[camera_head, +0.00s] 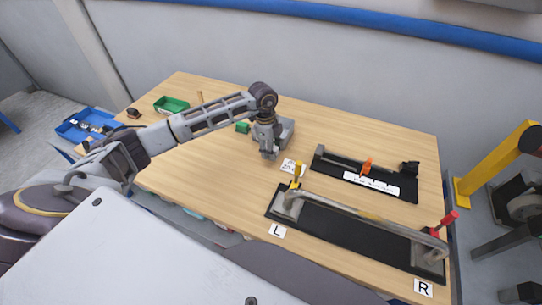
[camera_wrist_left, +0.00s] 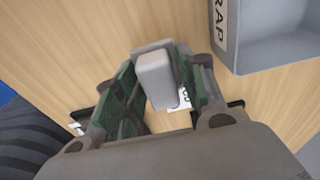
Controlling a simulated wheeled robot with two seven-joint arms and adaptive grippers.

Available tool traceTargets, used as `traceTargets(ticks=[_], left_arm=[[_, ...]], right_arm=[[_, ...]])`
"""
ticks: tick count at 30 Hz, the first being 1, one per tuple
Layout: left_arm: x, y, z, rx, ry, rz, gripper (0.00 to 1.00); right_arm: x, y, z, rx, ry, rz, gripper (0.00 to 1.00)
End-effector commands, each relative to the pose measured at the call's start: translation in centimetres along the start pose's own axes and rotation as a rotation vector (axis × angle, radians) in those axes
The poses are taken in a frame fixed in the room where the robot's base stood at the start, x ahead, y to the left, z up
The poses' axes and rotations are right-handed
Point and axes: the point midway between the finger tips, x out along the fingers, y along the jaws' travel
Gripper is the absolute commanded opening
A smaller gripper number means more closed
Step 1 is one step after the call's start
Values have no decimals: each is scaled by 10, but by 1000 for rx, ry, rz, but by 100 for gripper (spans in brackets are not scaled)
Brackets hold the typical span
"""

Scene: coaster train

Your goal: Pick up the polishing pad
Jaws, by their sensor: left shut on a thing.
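A pale grey block with rounded edges, apparently the polishing pad (camera_wrist_left: 155,78), sits between the green-lined fingers of my left gripper (camera_wrist_left: 160,95) in the left wrist view. The fingers are shut on it. In the head view my left gripper (camera_head: 268,153) points down over the middle of the table, in front of the grey scrap bin (camera_head: 288,129). The pad is hard to tell apart from the gripper there. I cannot tell whether it touches the table. My right gripper is not in view.
A long black fixture (camera_head: 335,226) with a bent metal tube and yellow and red clamps lies at the front right. A smaller black fixture (camera_head: 400,190) with an orange handle lies behind it. A green tray (camera_head: 171,104) and green block (camera_head: 242,127) are further left.

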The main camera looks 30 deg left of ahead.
Motion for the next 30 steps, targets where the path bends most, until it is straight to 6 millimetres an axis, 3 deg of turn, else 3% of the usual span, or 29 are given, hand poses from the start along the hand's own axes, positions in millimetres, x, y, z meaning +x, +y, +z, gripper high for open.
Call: traceTargets(ticks=[6, 12, 28, 29, 30], left_arm=[[-31, -1, -4, 2, 0, -3, 16], [-48, 0, -6, 0, 0, -1, 16], [-52, 0, -6, 0, 0, -1, 16], [-52, 0, -6, 0, 0, -1, 37], [-52, 0, -6, 0, 0, -1, 32]], right_arm=[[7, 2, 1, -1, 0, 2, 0], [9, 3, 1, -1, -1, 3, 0], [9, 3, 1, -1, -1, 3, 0], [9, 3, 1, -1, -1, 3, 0], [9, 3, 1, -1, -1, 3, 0]])
